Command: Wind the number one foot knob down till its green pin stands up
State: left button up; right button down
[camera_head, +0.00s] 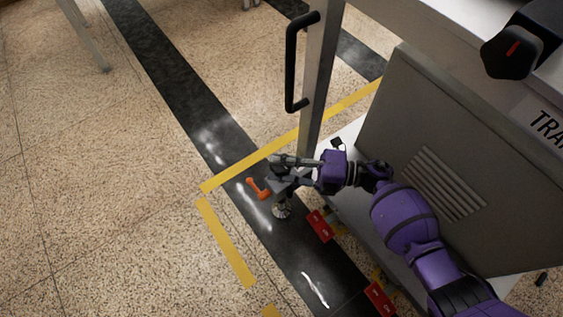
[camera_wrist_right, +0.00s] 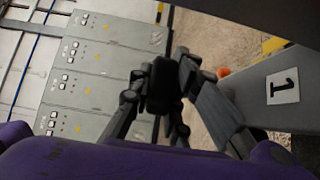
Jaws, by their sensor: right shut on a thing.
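My right gripper (camera_head: 283,174) reaches in from the right, low beside the gantry leg (camera_head: 320,80). Its fingers are shut on a dark knob (camera_wrist_right: 163,86), which shows between them in the right wrist view. In the head view the fingers cover most of the knob. A plate with the number 1 (camera_wrist_right: 283,87) is on the grey part right of the fingers. A round metal foot (camera_head: 281,211) shows below the gripper on the floor. An orange lever (camera_head: 258,188) sticks out left of the fingertips. I see no green pin in either view. My left gripper is not in view.
Red tags (camera_head: 320,225) lie near the foot. A black handle (camera_head: 298,62) is on the leg. A black knob with a red mark (camera_head: 510,52) is at upper right.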

jog(key=shift+t, duration=0.3)
jog(key=shift+s+m+p, duration=0.1)
jog(key=shift+m+p, duration=0.2)
jog(key=shift+p, duration=0.05)
jog(key=m+t+h+p, duration=0.1)
jog(key=m+t+p, duration=0.1)
jog(key=t, duration=0.1)
jog(key=shift+r, duration=0.15)
jog(key=m+t+h+p, duration=0.1)
jog(key=m+t+h, duration=0.1)
jog(key=m+t, duration=0.1)
jog(key=shift+t+p, duration=0.35)
jog(key=shift+t, duration=0.45)
jog(key=shift+f+m+t+h, duration=0.2)
jog(key=shift+m+t+h, duration=1.3)
jog(key=shift+t+h, duration=0.15)
jog(key=shift+h, duration=0.25)
jog(key=shift+d+m+t, duration=0.1)
jog(key=shift+m+t, duration=0.15)
jog(key=shift+m, duration=0.05)
